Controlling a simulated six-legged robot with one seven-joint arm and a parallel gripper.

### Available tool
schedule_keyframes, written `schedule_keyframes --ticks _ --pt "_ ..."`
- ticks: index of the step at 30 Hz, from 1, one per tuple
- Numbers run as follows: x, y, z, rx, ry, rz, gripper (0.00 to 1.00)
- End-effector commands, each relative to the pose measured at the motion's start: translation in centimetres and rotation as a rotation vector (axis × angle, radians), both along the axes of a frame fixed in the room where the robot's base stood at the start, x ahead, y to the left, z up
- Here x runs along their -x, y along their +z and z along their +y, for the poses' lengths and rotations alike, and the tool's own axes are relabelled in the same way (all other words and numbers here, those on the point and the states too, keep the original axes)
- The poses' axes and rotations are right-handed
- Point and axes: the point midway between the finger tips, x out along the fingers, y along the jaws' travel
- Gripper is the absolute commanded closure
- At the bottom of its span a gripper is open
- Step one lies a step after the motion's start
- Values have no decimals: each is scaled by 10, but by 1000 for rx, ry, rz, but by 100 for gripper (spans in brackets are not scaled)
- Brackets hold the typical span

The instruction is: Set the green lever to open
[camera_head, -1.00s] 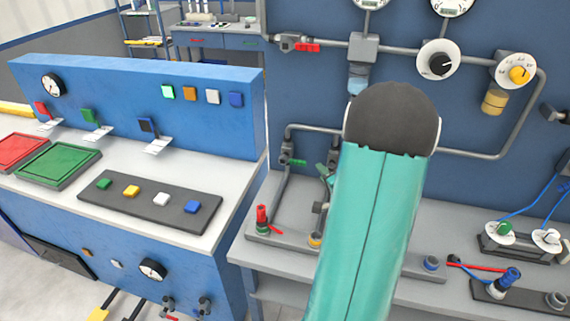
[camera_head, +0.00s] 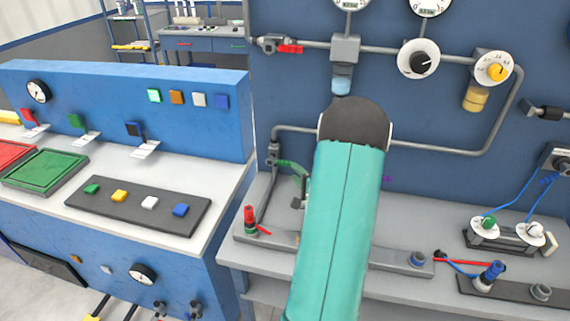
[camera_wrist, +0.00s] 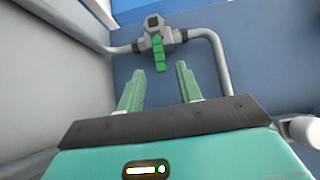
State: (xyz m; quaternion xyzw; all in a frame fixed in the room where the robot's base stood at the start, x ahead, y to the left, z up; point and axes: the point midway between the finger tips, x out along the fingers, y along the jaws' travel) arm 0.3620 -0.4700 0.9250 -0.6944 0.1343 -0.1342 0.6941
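The green lever (camera_wrist: 158,52) hangs down from a grey valve (camera_wrist: 153,22) on a bent pipe in the wrist view. My gripper (camera_wrist: 160,72) is open, with its two pale green fingers below and to either side of the lever. The lever's lower end shows near the gap between the fingertips; I cannot tell whether they touch it. In the head view, the valve (camera_head: 272,154) is on the pipe left of my teal arm. A green fingertip (camera_head: 288,165) shows beside the valve, and the lever cannot be told apart from it there.
A red-handled valve (camera_head: 289,49) is on the upper pipe. A red-topped upright fitting (camera_head: 250,218) stands on the grey bench below the green lever's valve. A blue console (camera_head: 130,105) with buttons is to the left. The grey pipe (camera_wrist: 217,60) runs down right of the lever.

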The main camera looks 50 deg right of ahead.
Motion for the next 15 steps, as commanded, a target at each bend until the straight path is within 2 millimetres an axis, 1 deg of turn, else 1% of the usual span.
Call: schedule_keyframes --ticks 1,3,9,12,15 --pt "-11 0 -3 1 3 -2 65" --pt "-25 0 -8 1 4 -1 65" --pt "-55 0 -19 0 5 -1 65" --pt "-63 0 -22 0 5 -1 65" --pt "-66 0 -23 -1 4 -1 65"
